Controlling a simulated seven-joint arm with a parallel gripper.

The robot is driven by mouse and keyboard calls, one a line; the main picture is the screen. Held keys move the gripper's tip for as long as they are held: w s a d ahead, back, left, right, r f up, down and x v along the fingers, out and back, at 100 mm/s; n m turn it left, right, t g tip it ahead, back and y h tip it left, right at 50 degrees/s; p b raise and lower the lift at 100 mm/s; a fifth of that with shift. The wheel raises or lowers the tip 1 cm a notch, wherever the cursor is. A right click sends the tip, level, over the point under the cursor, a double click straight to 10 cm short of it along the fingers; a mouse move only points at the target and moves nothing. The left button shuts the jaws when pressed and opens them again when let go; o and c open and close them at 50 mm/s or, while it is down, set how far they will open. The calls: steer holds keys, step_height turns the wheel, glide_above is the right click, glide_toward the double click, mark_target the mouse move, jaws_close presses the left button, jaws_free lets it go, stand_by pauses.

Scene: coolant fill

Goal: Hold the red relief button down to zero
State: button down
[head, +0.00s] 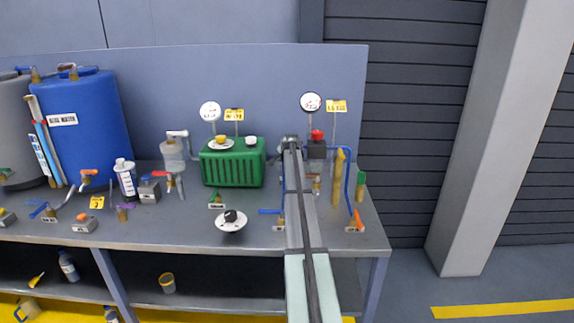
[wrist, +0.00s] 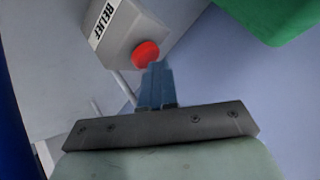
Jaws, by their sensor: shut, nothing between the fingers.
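The red relief button (wrist: 146,54) sits on the end of a grey box (wrist: 124,32) labelled RELIEF. In the head view the button (head: 317,134) tops a dark box (head: 316,150) at the right of the bench. My gripper (wrist: 157,66) is shut and empty. Its blue fingertips are right at the lower edge of the button in the wrist view; I cannot tell whether they touch it. In the head view my arm reaches up to just left of the button, and the fingers are not distinct. A round gauge (head: 311,102) stands above the box; its reading is too small to tell.
A green ribbed tank (head: 233,163) stands left of my arm, with another gauge (head: 210,112) above it. A blue pipe (head: 348,180) and a yellow post (head: 337,178) stand to the right. A blue drum (head: 92,130) and small valves fill the bench's left side.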

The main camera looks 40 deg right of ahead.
steer(key=shift+r, duration=0.95)
steer(key=shift+r, duration=0.1)
step_height(320, 180, up, 5)
steer(key=shift+f, duration=0.1)
stand_by(0.4)
stand_by(0.4)
